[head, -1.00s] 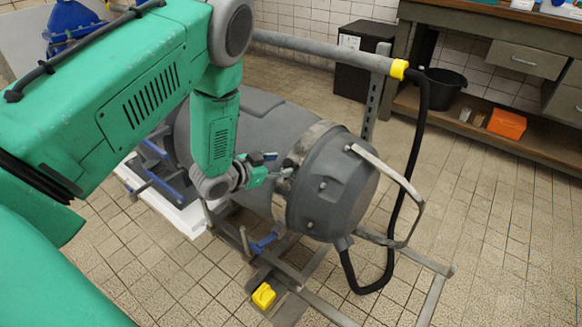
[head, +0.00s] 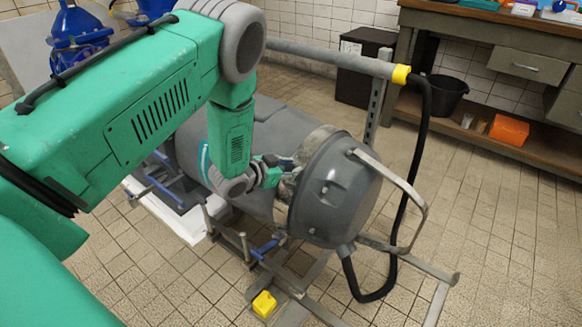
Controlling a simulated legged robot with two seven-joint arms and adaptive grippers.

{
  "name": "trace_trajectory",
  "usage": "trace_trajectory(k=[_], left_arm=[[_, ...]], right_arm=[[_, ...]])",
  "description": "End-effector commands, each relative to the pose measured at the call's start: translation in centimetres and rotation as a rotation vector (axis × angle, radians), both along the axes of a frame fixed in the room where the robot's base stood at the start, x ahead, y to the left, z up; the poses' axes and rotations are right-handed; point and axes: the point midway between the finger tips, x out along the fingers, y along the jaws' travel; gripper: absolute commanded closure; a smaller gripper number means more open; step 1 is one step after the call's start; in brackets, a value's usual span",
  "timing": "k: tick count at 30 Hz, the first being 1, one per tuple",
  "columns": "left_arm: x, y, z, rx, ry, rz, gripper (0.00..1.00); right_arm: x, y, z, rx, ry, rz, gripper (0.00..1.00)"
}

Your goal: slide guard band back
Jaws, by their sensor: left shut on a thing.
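The guard band (head: 313,145) is a worn, light-grey metal strip. It wraps around the grey motor (head: 270,128) just behind the domed end cover (head: 335,195). My left gripper (head: 284,170) reaches in from the left and is shut at the band's near side. Its fingertips are small here, and they partly hide the band where they meet it. The lower part of the band is hidden behind the gripper and the curve of the motor. My right gripper is not in view.
A bent handle (head: 400,185) sticks out from the end cover. A black hose (head: 408,190) hangs from a grey rail (head: 330,58). A metal frame with a yellow block (head: 264,303) stands below.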

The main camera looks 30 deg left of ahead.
Motion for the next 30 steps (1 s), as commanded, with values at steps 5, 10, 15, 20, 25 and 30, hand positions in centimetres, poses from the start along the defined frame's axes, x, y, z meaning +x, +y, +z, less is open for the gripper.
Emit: trace_trajectory(k=[5, 10, 15, 20, 25, 30], left_arm=[[-0.3, -3.4, 0.2, -0.005, 0.004, -0.006, 1.00], [-0.6, -6.0, 0.0, -0.002, 0.005, -0.004, 1.00], [-0.7, -6.4, -0.2, -0.002, 0.006, -0.005, 1.00], [-0.8, -6.5, -0.3, -0.004, 0.007, -0.007, 1.00], [-0.7, -6.4, -0.2, -0.002, 0.006, -0.006, 0.55], [-0.6, -6.3, -0.1, -0.002, 0.004, -0.004, 0.55]], right_arm=[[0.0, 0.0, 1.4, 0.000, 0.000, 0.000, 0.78], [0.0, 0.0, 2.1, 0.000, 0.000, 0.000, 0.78], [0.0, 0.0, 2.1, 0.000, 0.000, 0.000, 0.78], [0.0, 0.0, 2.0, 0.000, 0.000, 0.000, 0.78], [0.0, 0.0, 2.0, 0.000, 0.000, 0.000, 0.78], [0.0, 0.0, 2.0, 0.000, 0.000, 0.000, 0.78]])
